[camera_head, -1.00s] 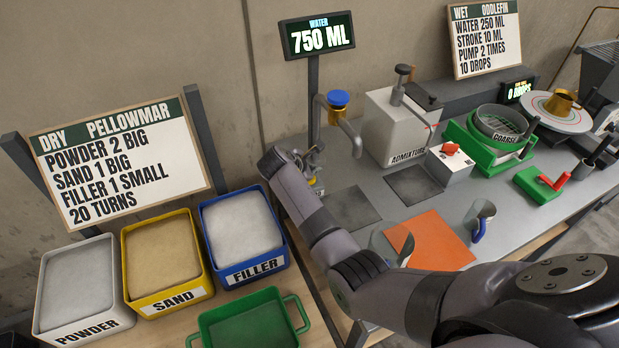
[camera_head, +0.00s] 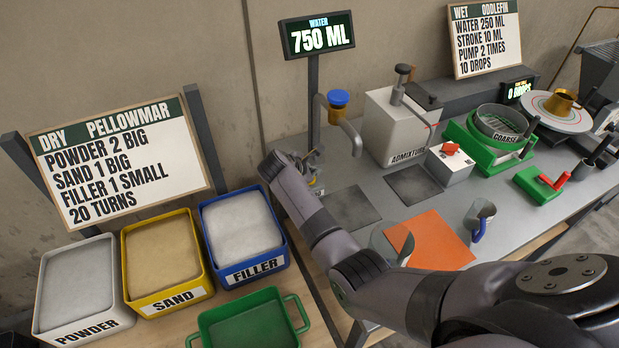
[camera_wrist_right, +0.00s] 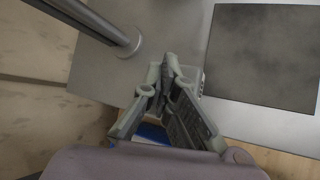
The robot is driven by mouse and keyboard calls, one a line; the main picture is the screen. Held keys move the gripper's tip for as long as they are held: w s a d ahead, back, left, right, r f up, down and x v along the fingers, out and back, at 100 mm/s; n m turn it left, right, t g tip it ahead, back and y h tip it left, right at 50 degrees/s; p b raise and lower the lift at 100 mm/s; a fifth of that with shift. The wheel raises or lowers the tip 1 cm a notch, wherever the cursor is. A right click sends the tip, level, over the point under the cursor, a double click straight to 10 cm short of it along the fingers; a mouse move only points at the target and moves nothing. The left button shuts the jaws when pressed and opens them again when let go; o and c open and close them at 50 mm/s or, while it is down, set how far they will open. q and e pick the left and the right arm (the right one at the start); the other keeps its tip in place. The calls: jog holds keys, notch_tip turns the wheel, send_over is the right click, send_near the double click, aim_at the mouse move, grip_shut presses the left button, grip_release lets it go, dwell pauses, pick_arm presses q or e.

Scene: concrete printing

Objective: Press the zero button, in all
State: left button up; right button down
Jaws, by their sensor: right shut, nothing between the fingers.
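The water display (camera_head: 318,36) on a dark post reads 750 ML. My right gripper (camera_head: 312,172) is at the foot of that post, at the left end of the grey bench, largely hidden behind my own arm. In the right wrist view its fingers (camera_wrist_right: 169,68) are shut and empty, pointing at a small pale box (camera_wrist_right: 191,76) on the bench beside the post. The fingers cover most of this box. I cannot make out the zero button, or whether the fingertips touch it. My left gripper is not in view.
The water tap (camera_head: 345,125) with a blue knob stands just right of the gripper. The admixture pump (camera_head: 392,128) is farther right. Powder, sand and filler bins (camera_head: 240,232) stand left of my arm. A dark square plate (camera_head: 352,208) lies on the bench.

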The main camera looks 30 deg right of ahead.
jog(key=shift+f, duration=0.4)
dwell(0.3)
jog(key=shift+r+p, duration=0.95)
jog(key=shift+p, duration=0.05)
jog(key=shift+r, duration=0.1)
notch_tip(320, 180, up, 3)
jog(key=p, duration=0.3)
jog(key=shift+r+p, duration=0.8)
jog(key=shift+r, duration=0.15)
jog(key=shift+a+f, duration=0.1)
